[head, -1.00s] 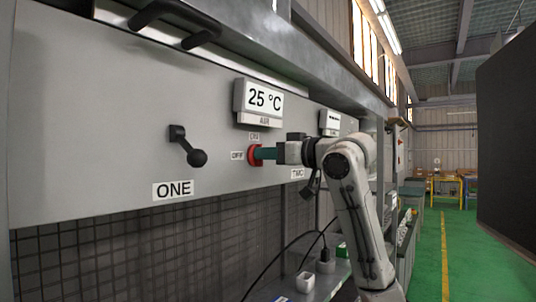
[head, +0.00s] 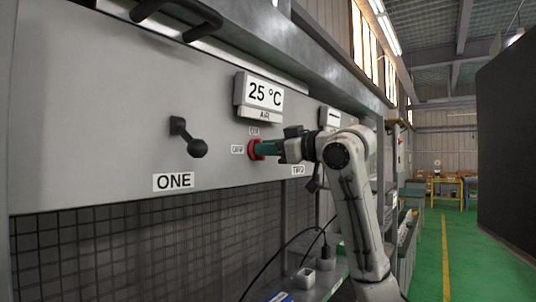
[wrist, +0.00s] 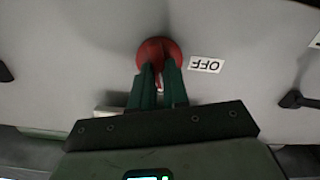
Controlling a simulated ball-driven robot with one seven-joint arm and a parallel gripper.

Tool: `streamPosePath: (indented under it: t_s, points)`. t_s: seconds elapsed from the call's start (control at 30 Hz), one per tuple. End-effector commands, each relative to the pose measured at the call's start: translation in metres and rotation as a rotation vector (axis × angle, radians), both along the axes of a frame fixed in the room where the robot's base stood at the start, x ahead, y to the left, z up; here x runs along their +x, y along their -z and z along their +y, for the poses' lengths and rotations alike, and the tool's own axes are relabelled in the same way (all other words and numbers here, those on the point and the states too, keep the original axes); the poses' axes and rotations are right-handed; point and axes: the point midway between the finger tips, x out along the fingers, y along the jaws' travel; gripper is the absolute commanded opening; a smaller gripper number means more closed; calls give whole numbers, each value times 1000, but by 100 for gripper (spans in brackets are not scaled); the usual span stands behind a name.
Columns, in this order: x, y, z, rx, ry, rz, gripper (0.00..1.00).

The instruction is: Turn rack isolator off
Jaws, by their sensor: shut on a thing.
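The rack isolator is a round red knob (head: 253,150) on the grey panel, with an ON label (head: 254,131) above it and an OFF label (head: 238,149) to its left. My gripper (head: 262,149) points at the panel, its green fingers at the knob. In the wrist view the fingers (wrist: 158,78) are shut on the middle of the red knob (wrist: 156,49). The OFF label (wrist: 207,64) shows upside down to the right there. The knob's grip is mostly hidden between the fingers, so its exact angle cannot be told.
A black lever (head: 189,138) above the ONE label (head: 174,181) sticks out left of the knob. A 25 °C display (head: 259,97) juts out above. A TWO label (head: 298,170) is partly behind my arm. Green floor (head: 428,250) is free at right.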

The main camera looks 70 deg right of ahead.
Motion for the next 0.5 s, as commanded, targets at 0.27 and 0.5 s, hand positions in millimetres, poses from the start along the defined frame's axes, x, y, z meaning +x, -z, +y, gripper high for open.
streamPosePath:
  t_s: [0.27, 0.5]
  points:
    - [0, 3, 2, -258, 0, 60, 0]
    - [0, 3, 3, -481, -1, 114, 0]
